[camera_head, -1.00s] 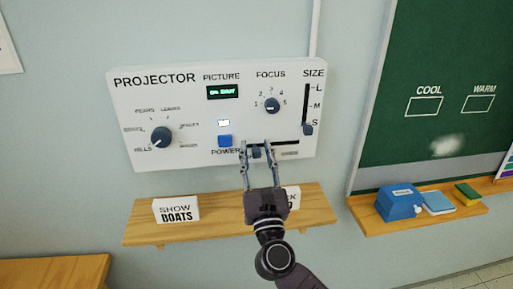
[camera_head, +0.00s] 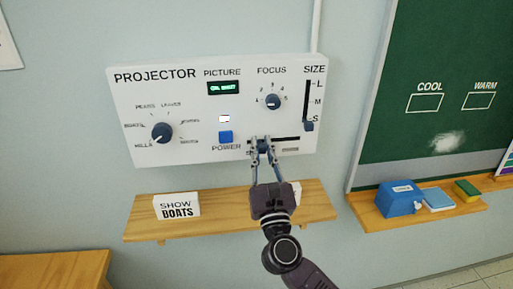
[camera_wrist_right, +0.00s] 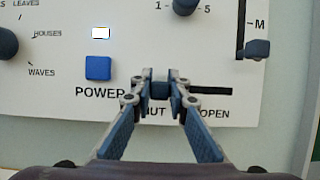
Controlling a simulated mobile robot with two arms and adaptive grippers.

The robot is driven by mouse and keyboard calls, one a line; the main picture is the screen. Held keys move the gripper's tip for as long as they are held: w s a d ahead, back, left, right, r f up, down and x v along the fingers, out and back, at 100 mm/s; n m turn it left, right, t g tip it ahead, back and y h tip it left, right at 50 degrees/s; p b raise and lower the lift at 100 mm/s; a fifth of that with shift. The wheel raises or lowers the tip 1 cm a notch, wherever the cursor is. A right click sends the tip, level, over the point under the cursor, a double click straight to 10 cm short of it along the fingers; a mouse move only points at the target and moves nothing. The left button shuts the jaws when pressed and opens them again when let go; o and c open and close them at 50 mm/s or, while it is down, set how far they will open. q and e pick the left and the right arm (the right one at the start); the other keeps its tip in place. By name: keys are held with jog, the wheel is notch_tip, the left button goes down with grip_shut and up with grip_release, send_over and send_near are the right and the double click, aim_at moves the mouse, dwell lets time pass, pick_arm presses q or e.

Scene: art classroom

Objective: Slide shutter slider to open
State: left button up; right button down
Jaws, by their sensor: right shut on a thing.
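The shutter slider's small blue-grey knob (camera_wrist_right: 160,89) sits in a dark horizontal slot (camera_head: 286,139) at the lower right of the white projector panel (camera_head: 190,101). In the right wrist view it is nearer the partly covered "SHUT" label than "OPEN", and the bare slot (camera_wrist_right: 210,92) runs on to its right. My right gripper (camera_head: 262,147) reaches up from below and is shut on the knob, a finger at each side. The fingers hide the slot's left part. My left gripper is not in view.
A blue power button (camera_head: 225,137) is left of the slot, with the focus dial (camera_head: 272,102) above and the size slider (camera_head: 308,126) at upper right. Below, a wooden shelf (camera_head: 225,221) holds a "SHOW BOATS" card (camera_head: 176,206) and another card mostly behind my gripper.

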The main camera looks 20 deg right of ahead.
aim_at(294, 132)
jog(key=d, duration=0.3)
jog(key=s+d, duration=0.1)
jog(key=d, duration=0.2)
jog(key=s+d, duration=0.1)
jog(key=d, duration=0.1)
jog(key=shift+s+d, duration=0.25)
jog(key=shift+d, duration=0.15)
jog(key=shift+a, duration=0.1)
jog(key=c, duration=1.8)
grip_release()
jog(key=shift+s+d, duration=0.1)
jog(key=shift+d, duration=0.15)
jog(key=shift+c, duration=0.2)
jog(key=shift+a, duration=0.15)
